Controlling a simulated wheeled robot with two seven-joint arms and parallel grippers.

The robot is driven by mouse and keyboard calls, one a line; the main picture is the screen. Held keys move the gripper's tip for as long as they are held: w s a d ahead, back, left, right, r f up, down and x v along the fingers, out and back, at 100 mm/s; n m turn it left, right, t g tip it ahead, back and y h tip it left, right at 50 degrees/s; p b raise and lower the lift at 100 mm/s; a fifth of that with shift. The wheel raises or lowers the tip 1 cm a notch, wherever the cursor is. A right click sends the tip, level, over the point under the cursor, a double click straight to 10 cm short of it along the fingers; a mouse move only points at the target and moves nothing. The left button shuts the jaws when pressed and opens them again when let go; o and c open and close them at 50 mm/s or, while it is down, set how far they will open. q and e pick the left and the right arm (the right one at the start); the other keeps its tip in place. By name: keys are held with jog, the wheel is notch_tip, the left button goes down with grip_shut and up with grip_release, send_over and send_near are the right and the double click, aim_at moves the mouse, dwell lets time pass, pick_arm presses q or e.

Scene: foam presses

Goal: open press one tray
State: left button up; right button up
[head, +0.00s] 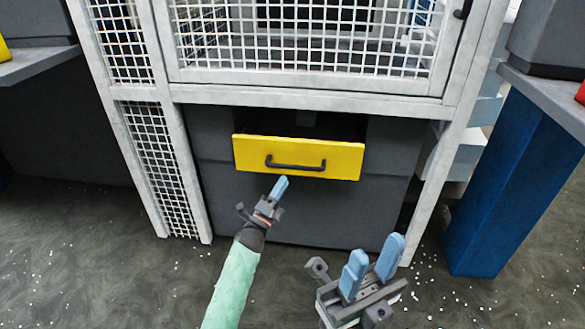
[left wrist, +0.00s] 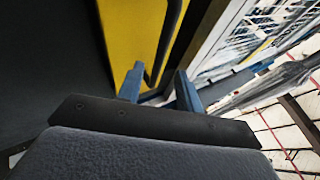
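The press tray shows a yellow front (head: 335,158) below the mesh cage in the head view, and it also fills the upper middle of the left wrist view (left wrist: 128,35). A dark bar handle (head: 296,167) runs across it; the handle also shows in the left wrist view (left wrist: 168,40). My left gripper (head: 281,185) is just below and in front of the handle. In the left wrist view its blue fingers are apart, with the handle's near end between or just beyond their tips; contact is unclear. My right gripper (head: 371,262) is open and empty, lower right.
A white mesh cage (head: 310,85) stands above the tray, with white posts on both sides. A blue stand (head: 510,190) is at the right and a grey surface (head: 38,62) at the left. The speckled floor (head: 90,270) is open in front.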

aim_at(292, 167)
pick_arm(q)
jog(key=shift+b+x, duration=0.55)
jog(key=shift+x, duration=3.05)
grip_shut()
